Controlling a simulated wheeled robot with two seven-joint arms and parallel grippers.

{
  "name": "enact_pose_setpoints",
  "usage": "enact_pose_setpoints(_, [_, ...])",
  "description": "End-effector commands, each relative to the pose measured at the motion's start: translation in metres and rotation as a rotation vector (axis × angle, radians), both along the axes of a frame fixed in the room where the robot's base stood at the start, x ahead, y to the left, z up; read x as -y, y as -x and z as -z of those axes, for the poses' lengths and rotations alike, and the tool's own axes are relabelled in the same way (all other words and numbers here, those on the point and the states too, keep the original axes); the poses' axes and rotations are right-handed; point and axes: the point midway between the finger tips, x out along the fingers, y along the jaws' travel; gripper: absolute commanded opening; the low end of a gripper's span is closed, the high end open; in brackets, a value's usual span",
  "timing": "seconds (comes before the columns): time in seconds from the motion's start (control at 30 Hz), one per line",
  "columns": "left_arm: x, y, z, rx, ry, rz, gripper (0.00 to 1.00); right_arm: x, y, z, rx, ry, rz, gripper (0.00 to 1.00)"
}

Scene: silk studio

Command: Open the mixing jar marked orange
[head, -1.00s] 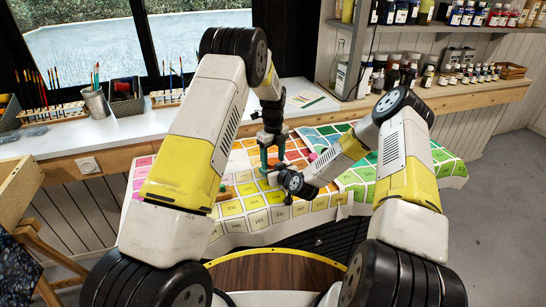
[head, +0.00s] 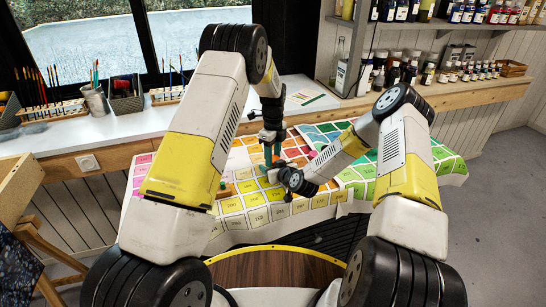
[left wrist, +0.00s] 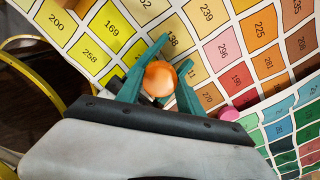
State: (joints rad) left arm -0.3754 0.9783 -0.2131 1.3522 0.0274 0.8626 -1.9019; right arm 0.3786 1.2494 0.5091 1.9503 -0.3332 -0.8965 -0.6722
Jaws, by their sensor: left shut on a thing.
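An orange round top (left wrist: 158,78), which looks like the orange-marked mixing jar seen from above, sits between the teal fingers of my left gripper (left wrist: 174,54) in the left wrist view. The fingers are shut on it from both sides. How much of the jar lies below is hidden. In the head view my left gripper (head: 271,157) points down over the colour charts. My right gripper (head: 272,176) is low beside it, close to the same spot. Its fingers are too small and covered to read.
Numbered colour charts (head: 320,201) cover the table. A small pink round thing (left wrist: 228,114) stands just right of my left gripper in the wrist view. Brushes, a metal cup (head: 95,101) and paint bottles (head: 398,71) line the back counter and shelves.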

Motion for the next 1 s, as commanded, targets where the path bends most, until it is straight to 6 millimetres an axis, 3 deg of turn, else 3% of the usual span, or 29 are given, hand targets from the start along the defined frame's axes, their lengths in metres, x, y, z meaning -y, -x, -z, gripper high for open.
enact_pose_setpoints(0.07, [0.000, 0.000, 0.000, 0.001, 0.001, 0.001, 0.00, 0.000, 0.000, 0.000, 0.000, 0.000, -0.001, 0.00])
enact_pose_setpoints(0.1, [0.000, 0.000, 0.000, 0.001, 0.001, 0.001, 0.50, 0.000, 0.000, 0.000, 0.000, 0.000, -0.001, 0.00])
enact_pose_setpoints(0.2, [0.000, 0.000, 0.000, 0.001, 0.001, 0.002, 0.66, 0.000, 0.000, 0.000, 0.000, 0.000, -0.001, 0.00])
enact_pose_setpoints(0.53, [0.000, -0.001, -0.006, 0.002, 0.001, 0.002, 0.66, 0.000, 0.000, 0.000, 0.000, 0.000, -0.001, 0.00])
enact_pose_setpoints(0.8, [0.000, -0.001, -0.039, 0.003, 0.002, 0.002, 0.66, 0.000, 0.000, 0.000, 0.000, 0.000, 0.000, 0.00])
enact_pose_setpoints(1.0, [0.000, 0.000, -0.054, -0.001, 0.004, 0.072, 0.63, 0.000, 0.000, 0.000, 0.000, 0.000, 0.000, 0.00])
